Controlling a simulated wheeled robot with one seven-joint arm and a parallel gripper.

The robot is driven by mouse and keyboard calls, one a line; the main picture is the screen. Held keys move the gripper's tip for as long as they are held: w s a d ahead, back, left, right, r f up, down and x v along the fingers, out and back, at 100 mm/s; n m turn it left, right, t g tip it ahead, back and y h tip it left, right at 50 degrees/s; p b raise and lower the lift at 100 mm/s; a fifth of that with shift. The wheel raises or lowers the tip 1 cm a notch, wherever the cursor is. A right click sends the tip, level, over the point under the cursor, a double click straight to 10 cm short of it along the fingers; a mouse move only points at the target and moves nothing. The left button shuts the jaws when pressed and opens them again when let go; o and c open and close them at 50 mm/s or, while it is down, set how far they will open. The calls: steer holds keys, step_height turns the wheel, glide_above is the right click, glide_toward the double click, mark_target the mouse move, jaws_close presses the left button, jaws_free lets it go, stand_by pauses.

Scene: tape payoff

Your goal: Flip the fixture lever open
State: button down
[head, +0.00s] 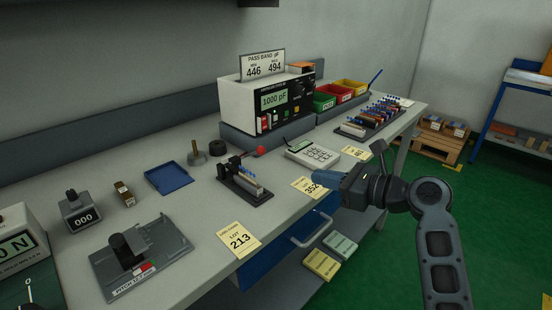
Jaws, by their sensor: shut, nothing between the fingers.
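The fixture (232,184) is a small black base on the bench, left of the picture's middle, with a pale strip along its right side. My gripper (319,175) has blue fingers, shut and empty, pointing left near the bench's front edge. It is right of the fixture and apart from the lever. The fixture's inside is too small to make out.
A meter (265,103) stands behind the fixture. A calculator-like keypad (312,154) and lot cards (308,187) lie near my gripper. A blue tray (168,178) lies left of the fixture. A drawer handle (312,232) juts out below the bench edge.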

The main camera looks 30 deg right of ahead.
steer(key=x, duration=0.9)
steer(key=w, duration=0.1)
steer(key=w+a+r, duration=0.1)
steer(key=w, duration=0.1)
steer(key=shift+a+r, duration=0.2)
steer(key=shift+a, duration=0.15)
steer(key=shift+w+a+r, duration=0.25)
steer(key=shift+w+r, duration=0.05)
steer(key=shift+w, duration=0.15)
steer(key=shift+r+p, duration=0.1)
steer(key=shift+p, duration=0.25)
steer(key=shift+w+r+p, duration=0.15)
steer(key=shift+r+p, duration=0.2)
steer(key=shift+p, duration=0.2)
